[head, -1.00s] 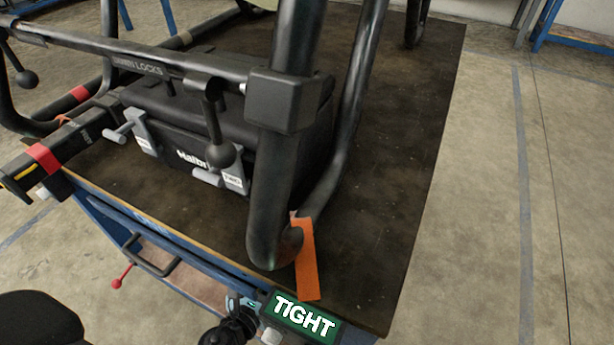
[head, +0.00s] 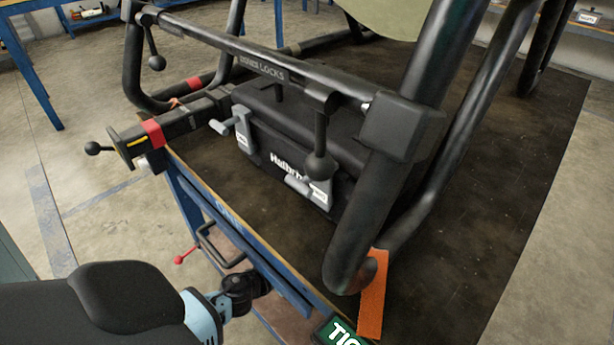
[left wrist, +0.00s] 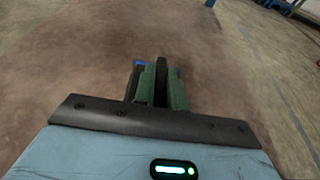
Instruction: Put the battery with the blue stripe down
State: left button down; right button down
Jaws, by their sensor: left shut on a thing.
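In the left wrist view my left gripper (left wrist: 160,88) has its two green-padded fingers closed on a narrow dark piece (left wrist: 161,80). Small blue patches (left wrist: 140,63) show just beyond the fingers, consistent with the battery with the blue stripe; the fingers hide most of it. Brown floor lies behind. In the head view only part of my left arm shows at lower left, and I cannot make out its fingertips or the held battery. My right gripper is not in view.
The drone's black tube frame (head: 385,190) stands on a dark-topped blue workbench (head: 500,230). A black battery box (head: 290,160) with grey latches sits inside the frame. A green sign (head: 340,332) is partly cut off. The right bench top is clear.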

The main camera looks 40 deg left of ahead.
pick_arm(q)
jog(key=shift+w+a+r, duration=0.1)
jog(key=shift+w+a, duration=0.15)
jog(key=shift+a, duration=0.05)
jog(key=shift+w+a, duration=0.1)
jog(key=shift+a, duration=0.2)
jog(key=shift+w+a+f+b, duration=0.1)
jog(key=shift+a+f+b, duration=0.05)
jog(key=shift+f+b, duration=0.65)
jog(key=shift+w+a+f+b, duration=0.15)
jog(key=shift+f+b, duration=0.45)
jog(key=shift+f, duration=0.4)
jog(key=shift+s, duration=0.1)
jog(key=shift+f, duration=0.15)
jog(key=c, duration=1.8)
grip_release()
jog(key=shift+s+f, duration=0.1)
jog(key=shift+f, duration=0.05)
jog(key=o, duration=0.3)
jog(key=shift+o, duration=0.2)
